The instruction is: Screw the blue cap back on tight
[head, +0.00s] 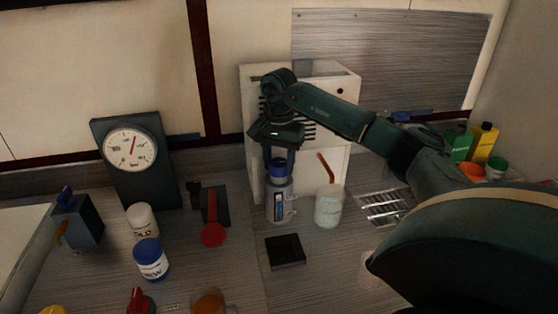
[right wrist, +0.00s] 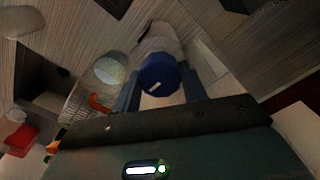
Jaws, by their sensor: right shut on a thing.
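The blue cap (head: 278,167) is at the top of a clear grey bottle (head: 279,204) that stands upright on the counter and has a label. My right gripper (head: 278,160) points straight down and is shut on the blue cap. In the right wrist view, the cap (right wrist: 158,75) sits between the two fingers, with the pale bottle (right wrist: 162,40) behind it. I cannot tell whether the cap touches the bottle's neck or how tight it is. My left gripper is not in view.
A white jar (head: 329,208) with a red-orange stick stands just right of the bottle. A black square pad (head: 285,251) lies in front, and a white box (head: 335,150) is behind. A red lever (head: 213,233), a gauge (head: 131,147) and a blue-lidded jar (head: 150,258) are to the left.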

